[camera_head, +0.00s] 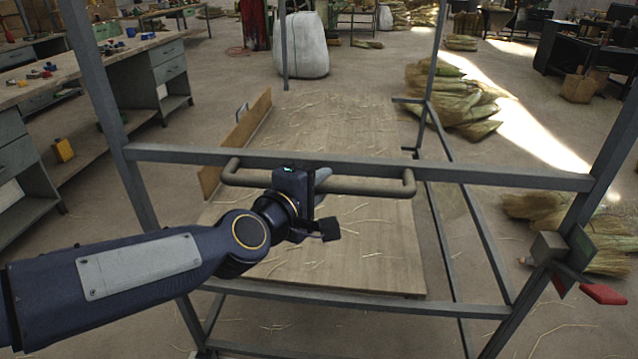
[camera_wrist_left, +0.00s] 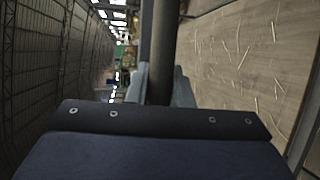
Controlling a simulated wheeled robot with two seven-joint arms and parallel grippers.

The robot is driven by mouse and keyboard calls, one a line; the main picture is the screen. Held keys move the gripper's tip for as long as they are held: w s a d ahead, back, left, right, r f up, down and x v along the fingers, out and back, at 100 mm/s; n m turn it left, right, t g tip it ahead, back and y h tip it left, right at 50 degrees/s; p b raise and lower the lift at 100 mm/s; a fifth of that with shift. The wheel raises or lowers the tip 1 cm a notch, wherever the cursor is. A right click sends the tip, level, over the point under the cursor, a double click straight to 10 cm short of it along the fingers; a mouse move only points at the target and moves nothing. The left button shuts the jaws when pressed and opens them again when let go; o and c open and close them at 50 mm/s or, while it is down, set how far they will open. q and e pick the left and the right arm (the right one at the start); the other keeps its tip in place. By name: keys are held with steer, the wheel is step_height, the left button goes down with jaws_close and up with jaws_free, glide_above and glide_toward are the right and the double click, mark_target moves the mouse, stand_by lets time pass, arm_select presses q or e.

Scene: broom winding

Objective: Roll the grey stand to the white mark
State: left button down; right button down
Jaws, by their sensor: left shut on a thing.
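The grey stand (camera_head: 460,172) is a metal frame with uprights and a wooden board (camera_head: 350,120) low inside it, strewn with straw. A grey-brown handle bar (camera_head: 370,187) runs along its near top rail. My left gripper (camera_head: 318,190) is shut on this handle near its middle. In the left wrist view the handle (camera_wrist_left: 162,55) runs up from between the jaws, with the board (camera_wrist_left: 245,60) to its right. My right gripper does not show. I cannot make out the white mark in either view.
Workbenches with drawers (camera_head: 165,75) stand at the left. Straw bundles (camera_head: 455,100) lie on the floor to the right, with more (camera_head: 560,215) nearer. A white sack (camera_head: 304,45) stands beyond the stand. A red-handled part (camera_head: 604,293) is on the right upright.

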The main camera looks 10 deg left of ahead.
arm_select(q)
steer(key=shift+s+d+f, duration=0.1)
steer(key=shift+d+f, duration=0.05)
steer(key=shift+f, duration=0.25)
steer(key=c, duration=1.3)
jaws_free()
steer(key=shift+c, duration=0.2)
steer(key=shift+o, duration=0.2)
steer(key=shift+r, duration=0.15)
steer(key=shift+r, duration=0.1)
steer(key=shift+s+a+r, duration=0.15)
steer(key=shift+s+a, duration=0.05)
steer(key=shift+s, duration=0.1)
steer(key=f+p+v, duration=0.1)
steer(key=p+v, duration=0.1)
steer(key=v, duration=0.4)
steer(key=shift+s+r, duration=0.45)
